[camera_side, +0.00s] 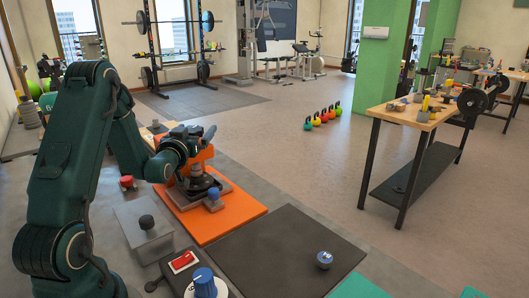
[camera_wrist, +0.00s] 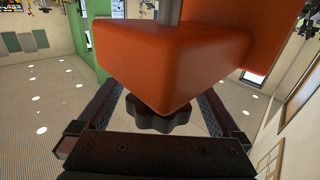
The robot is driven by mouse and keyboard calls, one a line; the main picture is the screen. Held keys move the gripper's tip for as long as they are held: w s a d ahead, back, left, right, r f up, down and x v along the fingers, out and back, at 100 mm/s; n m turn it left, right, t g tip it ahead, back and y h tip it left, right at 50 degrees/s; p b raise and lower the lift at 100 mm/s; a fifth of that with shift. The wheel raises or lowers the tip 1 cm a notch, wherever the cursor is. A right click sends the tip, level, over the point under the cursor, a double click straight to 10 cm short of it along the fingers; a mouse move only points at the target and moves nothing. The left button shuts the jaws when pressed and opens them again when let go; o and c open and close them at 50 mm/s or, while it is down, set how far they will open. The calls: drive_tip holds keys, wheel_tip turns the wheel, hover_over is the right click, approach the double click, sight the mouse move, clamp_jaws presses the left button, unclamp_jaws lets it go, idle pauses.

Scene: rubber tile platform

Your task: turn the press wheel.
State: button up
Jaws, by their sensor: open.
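The orange press (camera_side: 203,157) stands on an orange mat, partly hidden behind my gripper (camera_side: 196,136) in the side view. In the wrist view the orange press body (camera_wrist: 175,60) fills the upper middle. The press wheel (camera_wrist: 158,116) is a dark, lobed knob showing below the orange block. My gripper (camera_wrist: 158,120) is open, with one dark finger on each side of the wheel. Contact between fingers and wheel cannot be made out. In the side view I cannot make out the wheel behind my gripper.
Near the press stand a blue-topped grey knob (camera_side: 213,199), a grey box with a black knob (camera_side: 146,222), a red button (camera_side: 127,182), a red rocker switch (camera_side: 184,261) and a blue dial (camera_side: 204,282).

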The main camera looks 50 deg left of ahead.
drive_tip(key=c, duration=1.3)
drive_tip(key=shift+h, duration=0.3)
drive_tip(key=m+t+h, duration=0.3)
drive_tip(key=shift+w+d+r+h, duration=0.15)
drive_tip(key=shift+w+d+h, duration=0.1)
drive_tip(key=shift+h, duration=0.15)
drive_tip(key=shift+d+m+t+h, duration=0.15)
drive_tip(key=shift+m+t+h, duration=0.25)
drive_tip(key=shift+m+h, duration=0.5)
